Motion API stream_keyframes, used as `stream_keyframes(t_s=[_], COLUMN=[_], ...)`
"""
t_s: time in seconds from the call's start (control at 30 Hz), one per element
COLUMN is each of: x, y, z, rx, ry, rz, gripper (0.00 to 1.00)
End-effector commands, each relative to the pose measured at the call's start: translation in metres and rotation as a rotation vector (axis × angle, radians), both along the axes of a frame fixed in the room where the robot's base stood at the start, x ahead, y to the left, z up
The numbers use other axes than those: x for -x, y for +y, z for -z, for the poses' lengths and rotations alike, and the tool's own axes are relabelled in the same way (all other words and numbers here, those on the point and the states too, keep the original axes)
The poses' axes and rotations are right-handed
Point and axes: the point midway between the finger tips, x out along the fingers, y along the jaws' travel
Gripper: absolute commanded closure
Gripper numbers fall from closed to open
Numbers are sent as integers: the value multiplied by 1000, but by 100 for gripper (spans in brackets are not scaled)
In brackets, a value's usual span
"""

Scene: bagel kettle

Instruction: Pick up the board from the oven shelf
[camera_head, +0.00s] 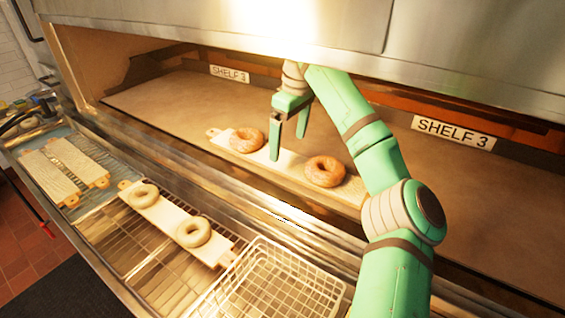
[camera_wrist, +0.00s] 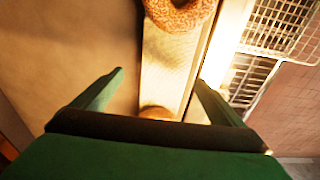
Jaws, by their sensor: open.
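A long pale board (camera_head: 285,168) lies on the oven shelf (camera_head: 170,102) near its front edge. Two browned bagels rest on it, a left one (camera_head: 246,140) and a right one (camera_head: 324,171). My gripper (camera_head: 288,143) is open and empty, over the board between the two bagels, fingers pointing down. In the wrist view the board (camera_wrist: 165,70) runs between my fingers (camera_wrist: 160,95), with one bagel (camera_wrist: 180,12) at the top. Another bagel is partly hidden behind my gripper's body. Whether the fingertips touch the board cannot be told.
In front of the oven, a rack holds another board (camera_head: 168,215) with two pale bagels. A wire basket (camera_head: 270,285) stands to its right. Two empty boards (camera_head: 50,178) lie at the far left. The oven's upper metal front (camera_head: 300,30) overhangs the shelf.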

Motion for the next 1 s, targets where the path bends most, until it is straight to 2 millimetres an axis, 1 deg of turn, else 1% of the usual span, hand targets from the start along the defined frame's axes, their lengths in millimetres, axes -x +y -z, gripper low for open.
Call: stream_keyframes(t_s=[0.1,0.23,0.33,0.47,0.67,0.7,0.77,0.8,0.87,0.9,0.93,1.0], x=[2,6,4,3,3,3,3,3,3,3,3,3], y=[8,12,13,14,12,12,12,11,11,11,11,11], z=[13,33,44,50,51,51,51,51,51,51,51,50], rx=[2,2,1,0,0,0,0,0,0,0,0,0], ry=[1,2,2,0,0,1,1,1,1,1,0,-2], rz=[-12,-15,-14,-14,-12,-11,-11,-10,-10,-10,-9,-10], gripper=[8,8,8,8,8,13,27,36,51,60,66,66])
